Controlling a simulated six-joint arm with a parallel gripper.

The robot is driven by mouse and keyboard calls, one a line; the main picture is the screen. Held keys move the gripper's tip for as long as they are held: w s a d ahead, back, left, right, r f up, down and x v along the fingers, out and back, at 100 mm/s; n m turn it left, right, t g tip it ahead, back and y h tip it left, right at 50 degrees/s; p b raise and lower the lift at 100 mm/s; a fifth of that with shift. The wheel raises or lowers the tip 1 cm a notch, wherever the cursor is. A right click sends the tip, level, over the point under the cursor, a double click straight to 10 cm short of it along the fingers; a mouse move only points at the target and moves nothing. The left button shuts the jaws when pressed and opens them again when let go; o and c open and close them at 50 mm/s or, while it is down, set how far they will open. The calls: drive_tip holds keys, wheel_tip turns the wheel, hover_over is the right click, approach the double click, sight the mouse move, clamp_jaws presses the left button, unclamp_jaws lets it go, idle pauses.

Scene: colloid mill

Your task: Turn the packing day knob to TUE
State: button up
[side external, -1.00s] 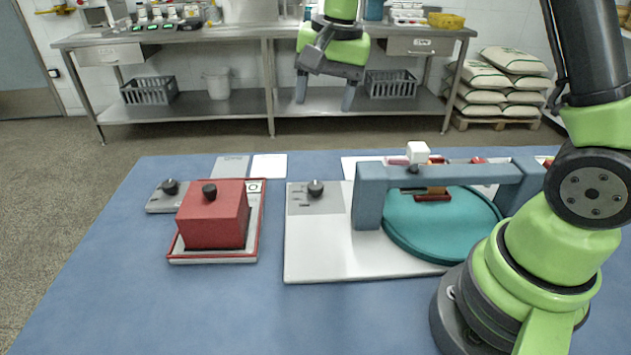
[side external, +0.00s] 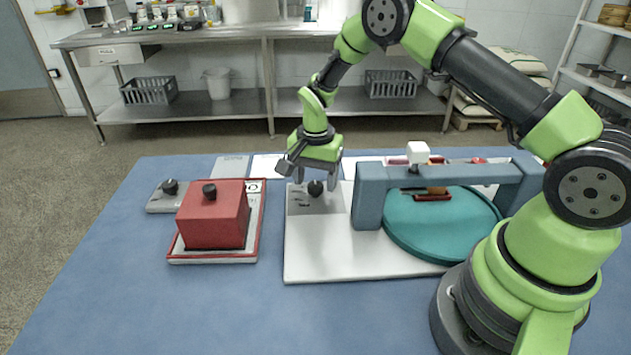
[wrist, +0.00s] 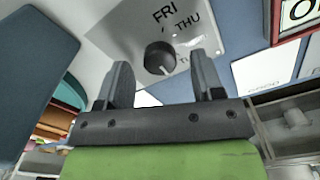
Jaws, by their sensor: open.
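The packing day knob (side external: 315,188) is a black round knob on a grey panel (side external: 302,207) at the back left of a white board. In the wrist view the knob (wrist: 160,58) has a white pointer mark on its lower side. FRI and THU are printed near it, and another label beginning with T is partly hidden by a finger. My gripper (side external: 317,180) is open, pointing down at the knob, with a finger on either side. The wrist view shows the fingers (wrist: 162,75) apart with the knob between and beyond their tips; I cannot tell whether they touch it.
A red block with a black knob (side external: 212,220) sits on a red-rimmed tray to the left. Another black knob (side external: 170,187) stands on a small panel behind it. A blue-grey bridge (side external: 368,200) over a teal disc (side external: 430,235) stands to the right. The front table is clear.

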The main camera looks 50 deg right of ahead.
drive_tip(key=shift+f, duration=0.65)
drive_tip(key=c, duration=0.9)
drive_tip(key=shift+n, duration=3.4)
drive_tip(key=shift+r, duration=0.1)
